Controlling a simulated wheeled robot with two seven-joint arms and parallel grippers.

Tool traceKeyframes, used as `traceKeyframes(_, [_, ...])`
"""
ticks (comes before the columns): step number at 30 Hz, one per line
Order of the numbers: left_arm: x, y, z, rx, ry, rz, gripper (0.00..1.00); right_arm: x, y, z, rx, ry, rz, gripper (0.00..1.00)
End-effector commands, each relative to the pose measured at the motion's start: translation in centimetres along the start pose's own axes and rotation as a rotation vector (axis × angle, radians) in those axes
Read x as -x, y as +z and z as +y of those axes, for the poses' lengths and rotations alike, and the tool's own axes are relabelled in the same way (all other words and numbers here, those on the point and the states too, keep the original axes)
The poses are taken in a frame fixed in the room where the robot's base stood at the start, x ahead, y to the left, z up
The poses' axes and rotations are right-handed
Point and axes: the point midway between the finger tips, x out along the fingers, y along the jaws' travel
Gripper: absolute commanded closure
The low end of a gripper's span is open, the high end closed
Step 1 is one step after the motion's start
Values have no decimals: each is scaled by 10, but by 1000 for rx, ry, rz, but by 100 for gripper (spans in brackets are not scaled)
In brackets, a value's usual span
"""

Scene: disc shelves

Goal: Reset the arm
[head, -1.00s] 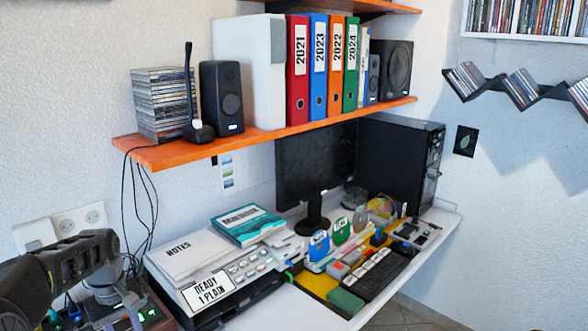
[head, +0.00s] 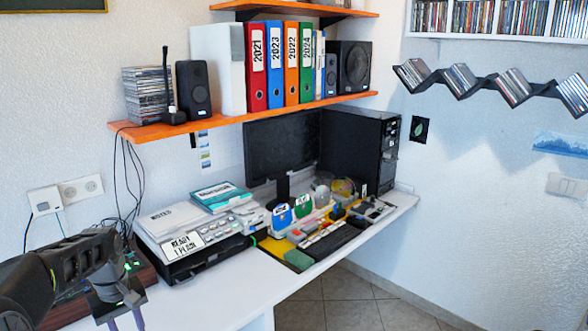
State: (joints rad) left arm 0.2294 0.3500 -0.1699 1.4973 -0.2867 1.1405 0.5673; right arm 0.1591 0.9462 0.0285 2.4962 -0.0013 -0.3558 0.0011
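My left arm comes in at the lower left. Its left gripper (head: 124,318) points down over the left end of the white desk. Two fingers show with a gap between them, and nothing shows between them; their tips are cut off by the bottom edge. The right arm and gripper are out of view.
The white desk (head: 235,288) is bare in front of the printer (head: 205,245). A monitor (head: 283,150), a black computer case (head: 358,150) and a keyboard (head: 330,243) stand farther right. An orange shelf (head: 240,117) holds binders and speakers. A wavy disc rack (head: 485,85) hangs on the right wall.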

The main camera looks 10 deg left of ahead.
Motion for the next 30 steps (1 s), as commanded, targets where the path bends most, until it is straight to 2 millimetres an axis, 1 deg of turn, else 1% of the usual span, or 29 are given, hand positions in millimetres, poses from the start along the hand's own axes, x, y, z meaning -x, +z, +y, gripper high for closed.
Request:
traceKeyframes(2, [0, -9, 7, -23, 27, 36, 64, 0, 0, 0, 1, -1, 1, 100])
traceKeyframes(6, [-6, -17, 20, -69, 74, 89, 64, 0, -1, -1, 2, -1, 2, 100])
traceKeyframes(8, [-11, -19, 27, -92, 98, 111, 64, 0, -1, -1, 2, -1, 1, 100])
traceKeyframes(11, [-23, -20, 42, -142, 139, 150, 64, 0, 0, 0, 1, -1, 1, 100])
traceKeyframes(14, [-47, -12, 62, -205, 185, 179, 64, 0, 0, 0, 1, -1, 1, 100])
traceKeyframes(17, [-78, 5, 84, -274, 231, 202, 64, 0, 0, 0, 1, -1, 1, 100])
traceKeyframes(20, [-115, 34, 107, -349, 278, 214, 64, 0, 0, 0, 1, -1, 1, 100])
traceKeyframes(21, [-133, 51, 116, -381, 298, 214, 64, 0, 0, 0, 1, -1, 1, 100])
traceKeyframes(23, [-163, 83, 127, -430, 326, 210, 64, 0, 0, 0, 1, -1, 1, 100])
traceKeyframes(24, [-182, 108, 133, -463, 344, 204, 64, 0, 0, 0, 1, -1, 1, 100])
traceKeyframes(26, [-209, 148, 136, -506, 364, 190, 64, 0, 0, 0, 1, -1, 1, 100])
traceKeyframes(27, [-225, 176, 136, -532, 376, 177, 64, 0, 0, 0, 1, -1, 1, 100])
traceKeyframes(29, [-246, 218, 131, -566, 385, 151, 64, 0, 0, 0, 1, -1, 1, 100])
traceKeyframes(30, [-258, 247, 126, -586, 390, 128, 64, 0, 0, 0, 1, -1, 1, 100])
